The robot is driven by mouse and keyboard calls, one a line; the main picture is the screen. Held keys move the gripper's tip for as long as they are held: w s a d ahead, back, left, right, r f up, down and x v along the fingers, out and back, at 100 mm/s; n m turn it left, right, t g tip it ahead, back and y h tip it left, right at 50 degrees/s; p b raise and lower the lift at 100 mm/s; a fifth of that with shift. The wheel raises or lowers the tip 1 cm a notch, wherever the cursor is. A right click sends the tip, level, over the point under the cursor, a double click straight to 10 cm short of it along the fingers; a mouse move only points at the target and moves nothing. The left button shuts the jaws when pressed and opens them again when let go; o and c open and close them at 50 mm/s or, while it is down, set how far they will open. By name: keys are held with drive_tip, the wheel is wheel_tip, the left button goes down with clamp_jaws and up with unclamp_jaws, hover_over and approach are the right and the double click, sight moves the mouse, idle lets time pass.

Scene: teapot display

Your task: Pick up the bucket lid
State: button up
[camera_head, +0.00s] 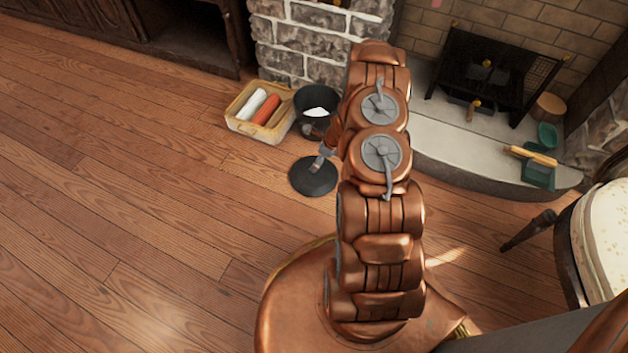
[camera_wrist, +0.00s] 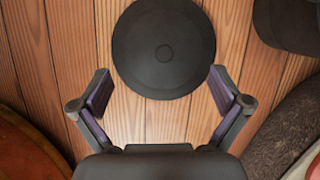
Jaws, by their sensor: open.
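The bucket lid (camera_head: 309,178) is a round, flat, dark disc lying on the wooden floor. In the wrist view the lid (camera_wrist: 163,48) lies just beyond my fingertips, centred between them, with a small round raised spot in its middle. My gripper (camera_wrist: 160,88) is open and empty, its fingers spread apart. In the head view my gripper (camera_head: 322,160) is small and partly hidden by my arm, above the lid's far side. The dark bucket (camera_head: 316,118) stands behind the lid with something white inside.
A yellow basket (camera_head: 262,134) holding white and orange rolls stands left of the bucket. A stone hearth (camera_head: 450,148) and fireplace grate (camera_head: 490,75) lie to the right, with green trays (camera_head: 538,176). A chair (camera_head: 600,240) stands at the right edge. The floor on the left is clear.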

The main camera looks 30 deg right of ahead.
sight(319, 175)
drive_tip(key=f, duration=0.1)
drive_tip(key=d+f, duration=0.1)
drive_tip(key=shift+s+f+m, duration=0.3)
drive_tip(key=shift+s+f, duration=0.05)
drive_tip(key=shift+s, duration=0.05)
drive_tip(key=shift+b+x, duration=0.6)
drive_tip(key=shift+x, duration=0.6)
drive_tip(key=shift+b+x, duration=1.4)
drive_tip(key=shift+x, duration=1.2)
drive_tip(key=shift+w, duration=0.1)
drive_tip(key=c, duration=1.7)
